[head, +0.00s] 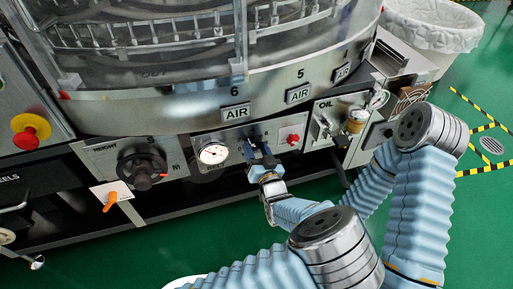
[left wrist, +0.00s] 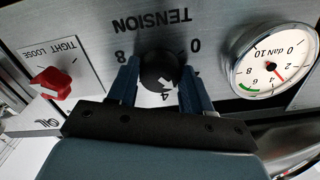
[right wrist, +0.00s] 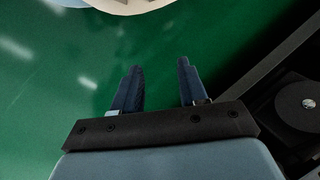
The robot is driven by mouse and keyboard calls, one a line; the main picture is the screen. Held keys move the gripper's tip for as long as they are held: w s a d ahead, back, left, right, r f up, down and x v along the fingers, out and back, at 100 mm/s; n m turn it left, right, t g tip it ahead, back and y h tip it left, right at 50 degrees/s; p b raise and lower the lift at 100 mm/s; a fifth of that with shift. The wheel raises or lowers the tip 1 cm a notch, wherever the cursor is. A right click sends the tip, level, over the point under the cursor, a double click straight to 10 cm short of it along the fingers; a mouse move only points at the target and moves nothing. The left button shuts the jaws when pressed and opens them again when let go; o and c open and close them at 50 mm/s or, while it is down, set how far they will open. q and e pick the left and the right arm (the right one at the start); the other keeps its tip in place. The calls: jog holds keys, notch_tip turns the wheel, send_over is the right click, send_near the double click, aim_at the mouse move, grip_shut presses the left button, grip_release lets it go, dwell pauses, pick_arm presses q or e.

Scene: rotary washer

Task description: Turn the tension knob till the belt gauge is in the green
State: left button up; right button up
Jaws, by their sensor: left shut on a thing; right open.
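The black tension knob (left wrist: 160,72) sits under the upside-down TENSION lettering in the left wrist view. My left gripper (left wrist: 159,88) is shut on it, one finger on each side; in the head view my left gripper (head: 262,160) hides most of the knob. The white belt gauge (left wrist: 270,60) is beside it, and also shows in the head view (head: 213,153). Its red needle points between 2 and 4, outside the green band, which lies near 6. My right gripper (right wrist: 158,88) is open and empty above the green floor.
A red TIGHT/LOOSE lever (left wrist: 52,84) is on the same panel, on the knob's other side from the gauge. A black handwheel (head: 141,167) and an orange lever (head: 110,201) are further left. A red stop button (head: 28,136) is at far left.

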pick_arm(q)
jog(key=m+p, duration=0.2)
jog(key=m, duration=0.3)
jog(key=shift+r+m, duration=0.15)
jog(key=shift+m, duration=0.15)
jog(key=shift+m+p, duration=0.6)
jog(key=shift+m, duration=1.7)
jog(key=o, duration=1)
jog(key=shift+o, duration=0.2)
jog(key=v, duration=1.4)
